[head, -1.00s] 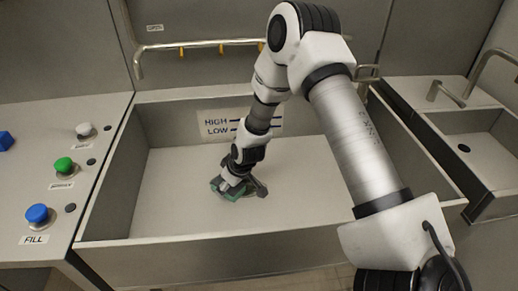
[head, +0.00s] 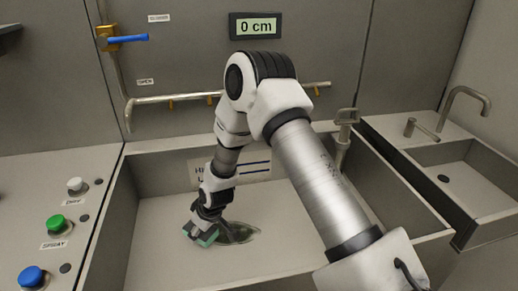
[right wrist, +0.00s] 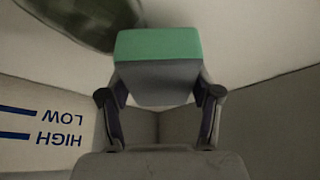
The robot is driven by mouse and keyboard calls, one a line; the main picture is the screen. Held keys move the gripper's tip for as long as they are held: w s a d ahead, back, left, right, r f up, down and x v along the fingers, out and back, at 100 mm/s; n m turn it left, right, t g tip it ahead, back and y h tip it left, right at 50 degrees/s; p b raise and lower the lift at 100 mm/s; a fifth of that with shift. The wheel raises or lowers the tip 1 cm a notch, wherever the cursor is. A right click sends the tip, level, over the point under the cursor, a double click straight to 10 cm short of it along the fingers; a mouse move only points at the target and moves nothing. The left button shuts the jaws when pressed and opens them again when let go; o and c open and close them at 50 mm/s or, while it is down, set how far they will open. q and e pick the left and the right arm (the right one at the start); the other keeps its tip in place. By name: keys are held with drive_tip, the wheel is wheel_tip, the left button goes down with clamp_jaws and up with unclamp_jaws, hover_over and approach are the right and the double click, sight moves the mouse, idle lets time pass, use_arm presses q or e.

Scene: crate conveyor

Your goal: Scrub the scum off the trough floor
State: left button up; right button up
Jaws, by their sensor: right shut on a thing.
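A dark greenish patch of scum (head: 240,232) lies on the trough floor (head: 285,262); part of it also shows at the top left of the right wrist view (right wrist: 80,18). My right gripper (head: 207,222) reaches down into the trough, shut on a scrub block with a green face and grey body (head: 198,237). In the right wrist view the block (right wrist: 157,46) sits between the two fingers (right wrist: 160,98). The block is tilted, just left of the patch in the head view. I cannot tell whether it touches the floor. My left gripper is not in view.
A panel with blue (head: 32,277), green (head: 55,224) and white (head: 76,184) buttons stands left. A display (head: 255,26) reads 0 cm. A spray pipe (head: 190,97), blue-handled valve (head: 125,38) and tap (head: 344,135) are behind; a small sink (head: 470,180) is right.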

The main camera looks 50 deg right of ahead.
wheel_tip(320, 180, up, 4)
drive_tip(key=shift+w+a+f+p, duration=0.1)
drive_tip(key=shift+f+p, duration=0.1)
drive_tip(key=shift+p, duration=1)
drive_tip(key=shift+r+p, duration=0.5)
drive_tip(key=shift+r, duration=0.15)
